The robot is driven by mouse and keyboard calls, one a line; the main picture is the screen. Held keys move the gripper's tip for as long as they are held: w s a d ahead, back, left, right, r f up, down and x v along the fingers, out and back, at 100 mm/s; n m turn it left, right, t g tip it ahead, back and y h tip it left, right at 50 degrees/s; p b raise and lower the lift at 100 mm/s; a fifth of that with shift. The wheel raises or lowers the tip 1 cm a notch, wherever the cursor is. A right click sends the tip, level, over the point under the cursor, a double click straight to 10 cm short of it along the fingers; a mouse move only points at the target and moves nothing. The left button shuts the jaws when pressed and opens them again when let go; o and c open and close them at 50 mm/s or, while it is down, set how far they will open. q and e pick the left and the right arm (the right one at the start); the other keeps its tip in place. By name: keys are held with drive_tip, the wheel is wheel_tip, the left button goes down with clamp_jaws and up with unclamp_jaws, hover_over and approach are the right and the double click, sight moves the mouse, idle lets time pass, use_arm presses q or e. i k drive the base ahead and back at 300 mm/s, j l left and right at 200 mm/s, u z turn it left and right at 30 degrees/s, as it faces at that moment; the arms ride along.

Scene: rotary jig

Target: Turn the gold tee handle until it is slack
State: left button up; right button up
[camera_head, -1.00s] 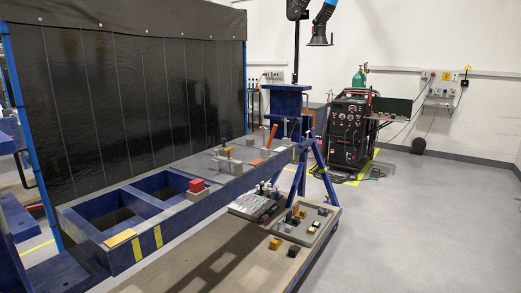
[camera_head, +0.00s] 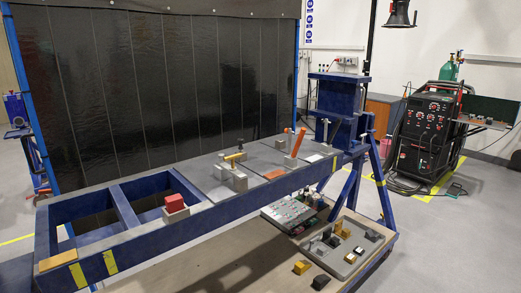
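A small gold bar (camera_head: 234,156), which looks like the gold tee handle, sits on top of a grey block fixture (camera_head: 239,181) on the grey plate of the jig. It is too small to tell whether it is tight or slack. The blue jig frame (camera_head: 150,243) carries the plate. Neither of my grippers shows in the head view.
A red block (camera_head: 175,202) stands on the jig's left part. Below, a wooden shelf (camera_head: 225,270) holds a grey tray (camera_head: 352,262) of small parts and yellow and black blocks. A dark curtain (camera_head: 165,90) stands behind. Open floor lies at the right, before a black welding machine (camera_head: 428,130).

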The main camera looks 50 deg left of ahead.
sight(233, 168)
drive_tip(key=i+z, duration=0.1)
drive_tip(key=i, duration=1.3)
drive_tip(key=i+u, duration=0.3)
drive_tip(key=u, duration=0.15)
drive_tip(key=i+l+u, duration=0.15)
drive_tip(key=i+u, duration=0.15)
drive_tip(key=u, duration=1.7)
